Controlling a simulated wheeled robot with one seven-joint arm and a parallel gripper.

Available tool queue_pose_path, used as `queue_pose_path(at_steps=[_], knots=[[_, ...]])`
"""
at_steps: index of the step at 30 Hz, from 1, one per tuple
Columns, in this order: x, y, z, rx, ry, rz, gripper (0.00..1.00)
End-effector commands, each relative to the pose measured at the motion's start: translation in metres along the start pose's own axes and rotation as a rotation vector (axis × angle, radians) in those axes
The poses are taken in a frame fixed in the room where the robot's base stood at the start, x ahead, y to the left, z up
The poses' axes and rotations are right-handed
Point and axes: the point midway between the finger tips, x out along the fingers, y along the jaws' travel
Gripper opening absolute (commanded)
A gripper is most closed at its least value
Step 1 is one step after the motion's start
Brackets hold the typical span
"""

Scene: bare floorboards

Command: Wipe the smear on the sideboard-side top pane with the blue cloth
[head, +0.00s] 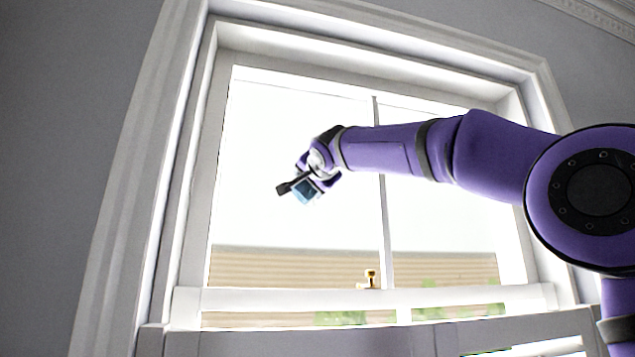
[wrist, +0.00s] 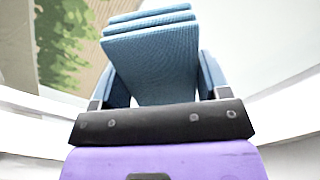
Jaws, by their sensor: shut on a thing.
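My gripper (wrist: 157,92) is shut on the blue cloth (wrist: 150,55), which is folded in layers and sticks out past the fingers in the wrist view. In the head view the cloth (head: 305,191) shows small beneath my gripper, in front of the left top pane (head: 265,130). The window has a left and a right top pane (head: 430,210), split by a thin upright bar. I cannot tell whether the cloth touches the glass. No smear can be made out on the bright glass, and the sideboard is not in view.
A brass latch (head: 370,278) stands on the white rail (head: 280,299) across the window below the top panes. The white frame (head: 193,180) surrounds the glass. White shutters (head: 400,340) cover part of the lower window. My arm crosses the right pane.

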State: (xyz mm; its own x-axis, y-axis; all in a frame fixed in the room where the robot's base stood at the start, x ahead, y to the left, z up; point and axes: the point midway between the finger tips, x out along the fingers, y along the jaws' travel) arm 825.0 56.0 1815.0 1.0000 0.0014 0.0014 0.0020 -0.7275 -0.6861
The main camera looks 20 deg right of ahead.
Motion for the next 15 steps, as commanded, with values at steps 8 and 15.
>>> queue_pose_path(at_steps=[8,15], knots=[[0.002,-0.015,0.015,0.000,-0.001,-0.001,0.51],[0.003,-0.019,0.019,0.001,-0.001,0.000,0.51]])
